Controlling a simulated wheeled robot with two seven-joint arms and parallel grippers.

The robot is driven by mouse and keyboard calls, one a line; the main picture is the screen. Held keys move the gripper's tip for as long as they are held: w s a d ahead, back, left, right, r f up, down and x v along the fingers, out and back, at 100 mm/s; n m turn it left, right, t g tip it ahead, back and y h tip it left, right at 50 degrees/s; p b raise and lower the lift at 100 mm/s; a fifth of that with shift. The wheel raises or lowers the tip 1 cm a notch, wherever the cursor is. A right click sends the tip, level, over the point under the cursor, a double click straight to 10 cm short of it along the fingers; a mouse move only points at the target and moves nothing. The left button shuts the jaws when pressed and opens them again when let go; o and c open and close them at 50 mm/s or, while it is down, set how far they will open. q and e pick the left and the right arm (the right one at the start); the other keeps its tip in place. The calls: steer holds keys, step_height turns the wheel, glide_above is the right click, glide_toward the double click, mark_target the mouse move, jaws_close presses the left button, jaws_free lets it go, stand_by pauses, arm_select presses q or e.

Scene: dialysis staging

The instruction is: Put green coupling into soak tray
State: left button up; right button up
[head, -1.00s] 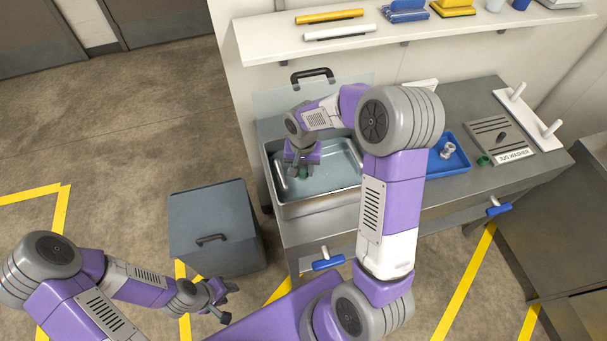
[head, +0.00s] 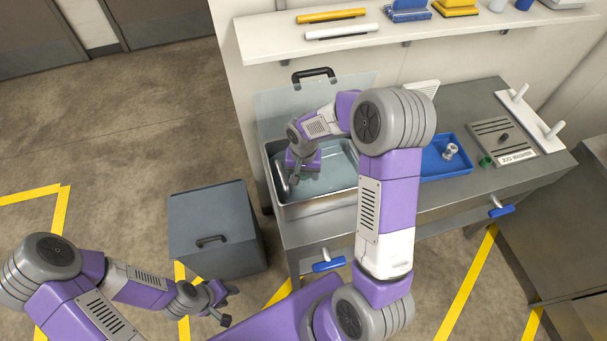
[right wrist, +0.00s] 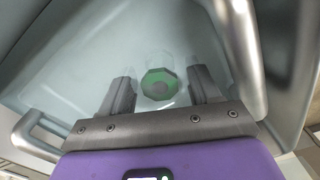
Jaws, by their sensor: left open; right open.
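The soak tray (head: 318,207) is a steel basin of clear bluish liquid at the counter's left end. My right gripper (head: 294,181) points down inside its outline, at the left part. In the right wrist view, the green coupling (right wrist: 160,86) lies over the tray's pale floor, just beyond and between the spread fingertips of my right gripper (right wrist: 163,88). The fingers do not touch it. In the head view I cannot make out the coupling behind the gripper. My left gripper (head: 224,303) is open and empty, low over the floor at the left.
A clear lid (head: 270,102) with a black handle stands raised behind the tray. To the right are a blue tray (head: 461,170) with a metal fitting (head: 450,151), a small green ring (head: 486,161) and the jug washer plate (head: 512,157). A grey bin (head: 212,225) stands left.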

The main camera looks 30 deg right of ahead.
mark_target(304, 174)
steer(key=shift+r, duration=0.3)
step_height(304, 174, up, 12)
steer(key=p, duration=0.2)
steer(key=shift+f+p, duration=0.15)
steer(key=shift+p, duration=0.25)
